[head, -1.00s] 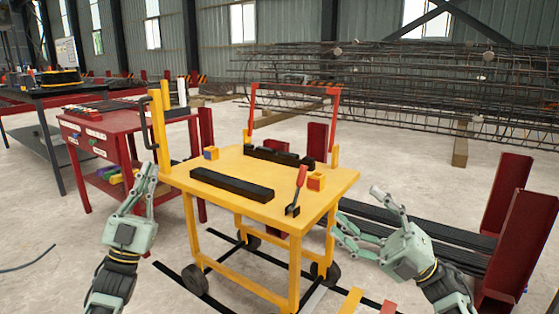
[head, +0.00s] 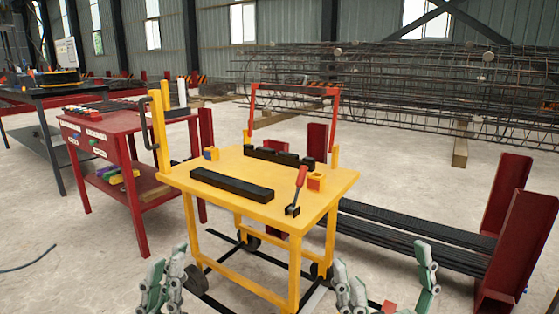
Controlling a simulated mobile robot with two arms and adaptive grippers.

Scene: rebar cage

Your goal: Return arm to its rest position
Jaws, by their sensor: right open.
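My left gripper (head: 165,280) is low in the head view, left of the yellow cart (head: 262,205). Only its fingers show, and I cannot tell whether it is open or shut. My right gripper (head: 388,275) is at the bottom right, in front of the cart's right side. Its fingers are spread wide apart with nothing between them. Both grippers are clear of the cart top, and the rest of both hands is below the frame edge.
A red table (head: 125,130) stands left. The rebar cage (head: 400,90) is behind.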

